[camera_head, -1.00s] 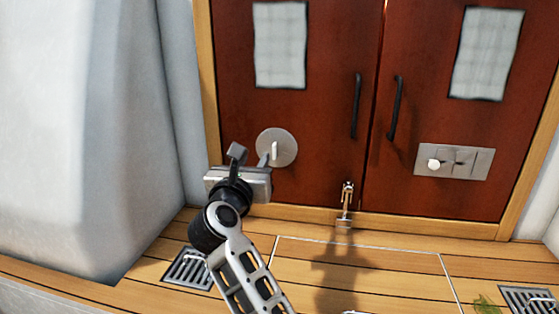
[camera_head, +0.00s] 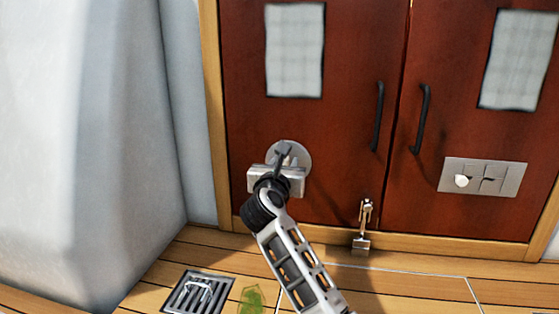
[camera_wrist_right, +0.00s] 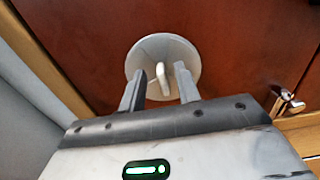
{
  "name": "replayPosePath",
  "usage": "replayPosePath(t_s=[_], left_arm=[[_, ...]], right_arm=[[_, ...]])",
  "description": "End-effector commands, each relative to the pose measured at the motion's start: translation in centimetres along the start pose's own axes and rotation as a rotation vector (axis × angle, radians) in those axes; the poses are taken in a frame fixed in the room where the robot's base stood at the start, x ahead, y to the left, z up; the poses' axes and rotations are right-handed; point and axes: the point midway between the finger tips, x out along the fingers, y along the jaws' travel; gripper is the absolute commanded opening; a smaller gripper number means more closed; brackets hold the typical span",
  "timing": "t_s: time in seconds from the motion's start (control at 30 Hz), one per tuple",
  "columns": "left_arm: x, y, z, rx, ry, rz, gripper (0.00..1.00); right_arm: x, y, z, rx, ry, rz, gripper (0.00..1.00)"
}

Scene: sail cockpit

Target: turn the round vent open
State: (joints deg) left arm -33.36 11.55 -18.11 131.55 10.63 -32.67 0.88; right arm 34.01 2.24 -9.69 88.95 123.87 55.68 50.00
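The round vent (camera_head: 303,155) is a pale grey disc low on the left red-brown door, partly hidden by my right gripper in the head view. In the right wrist view the vent (camera_wrist_right: 150,48) faces me, with a raised upright grip bar (camera_wrist_right: 165,78) at its middle. My right gripper (camera_wrist_right: 160,70) is open, its two fingers spread on either side of the bar with a gap to each. In the head view my right gripper (camera_head: 283,150) overlaps the disc. Whether the fingertips touch it cannot be told. My left gripper is out of view.
Two black door handles (camera_head: 377,116) (camera_head: 420,118) stand right of the vent. A metal latch (camera_head: 364,225) hangs at the door bottom. A switch panel (camera_head: 510,180) is on the right door. A floor grate (camera_head: 180,302) lies lower left; a white wall (camera_head: 90,130) rises at left.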

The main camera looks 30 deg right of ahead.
Motion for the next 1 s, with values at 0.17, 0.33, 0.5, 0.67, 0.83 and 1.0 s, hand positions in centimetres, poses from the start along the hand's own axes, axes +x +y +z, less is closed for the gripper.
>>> replayPosePath(t_s=[0.17, 0.33, 0.5, 0.67, 0.83, 1.0], left_arm=[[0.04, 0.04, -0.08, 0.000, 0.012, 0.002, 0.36], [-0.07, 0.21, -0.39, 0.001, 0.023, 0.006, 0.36], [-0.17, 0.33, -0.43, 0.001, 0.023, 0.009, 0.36], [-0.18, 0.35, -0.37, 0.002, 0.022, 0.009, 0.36], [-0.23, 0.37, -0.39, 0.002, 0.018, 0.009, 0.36], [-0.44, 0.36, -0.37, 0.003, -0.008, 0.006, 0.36]], right_arm=[[1.00, -0.59, -0.02, 0.000, -0.001, -0.002, 0.33], [1.16, -0.68, 0.01, 0.001, 0.000, -0.002, 0.33], [1.15, -0.68, 0.02, 0.000, 0.000, -0.002, 0.30], [1.14, -0.67, 0.01, 0.000, 0.000, -0.002, 0.00], [1.13, -0.67, 0.04, -0.003, 0.000, -0.002, 0.00], [1.13, -0.62, 0.22, -0.035, 0.003, -0.003, 0.00]])
